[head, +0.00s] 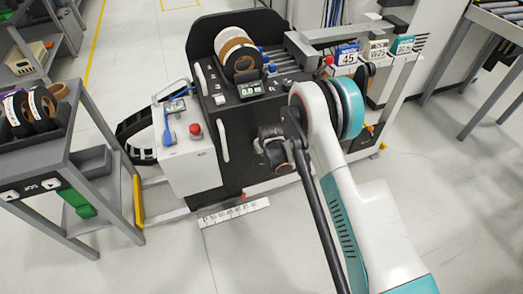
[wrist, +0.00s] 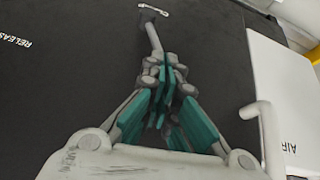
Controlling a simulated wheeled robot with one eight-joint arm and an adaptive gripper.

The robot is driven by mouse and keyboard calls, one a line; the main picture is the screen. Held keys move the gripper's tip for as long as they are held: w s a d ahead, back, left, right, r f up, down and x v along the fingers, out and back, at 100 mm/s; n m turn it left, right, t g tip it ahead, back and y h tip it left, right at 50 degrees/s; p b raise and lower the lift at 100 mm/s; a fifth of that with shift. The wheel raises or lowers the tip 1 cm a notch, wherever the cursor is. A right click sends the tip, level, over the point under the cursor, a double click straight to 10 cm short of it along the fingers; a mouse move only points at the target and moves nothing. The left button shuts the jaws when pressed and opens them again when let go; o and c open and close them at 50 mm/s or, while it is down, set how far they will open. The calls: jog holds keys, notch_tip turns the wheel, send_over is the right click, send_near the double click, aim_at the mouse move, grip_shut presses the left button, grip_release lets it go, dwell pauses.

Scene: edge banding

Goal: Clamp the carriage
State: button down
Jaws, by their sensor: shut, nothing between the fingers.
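In the wrist view a grey lever (wrist: 154,36) with a dark end (wrist: 148,13) stands against the black machine panel (wrist: 85,65). RELEASE is printed on the panel at the left; small white lettering near the lever's dark end is too small to read surely. My gripper (wrist: 166,68) is shut and empty, its teal-padded fingers together. The fingertips overlap the lever's lower end; I cannot tell whether they touch it. In the head view my gripper (head: 277,160) is at the machine's black front (head: 240,185), and my arm hides part of that front. I cannot pick out the carriage for certain.
A white cabinet (head: 188,150) with a red button stands left of the black front. A pale handle (wrist: 262,125) is close to my gripper's right. Band rolls (head: 236,48) and a display sit on top. A grey cart (head: 60,150) stands left; floor in front is clear.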

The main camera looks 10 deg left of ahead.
jog(key=s+a+p+v, duration=0.1)
jog(key=p+v, duration=0.3)
jog(key=v, duration=0.7)
jog(key=shift+a+r, duration=0.15)
jog(key=shift+a, duration=0.05)
jog(key=shift+s, duration=0.1)
jog(key=shift+r, duration=0.1)
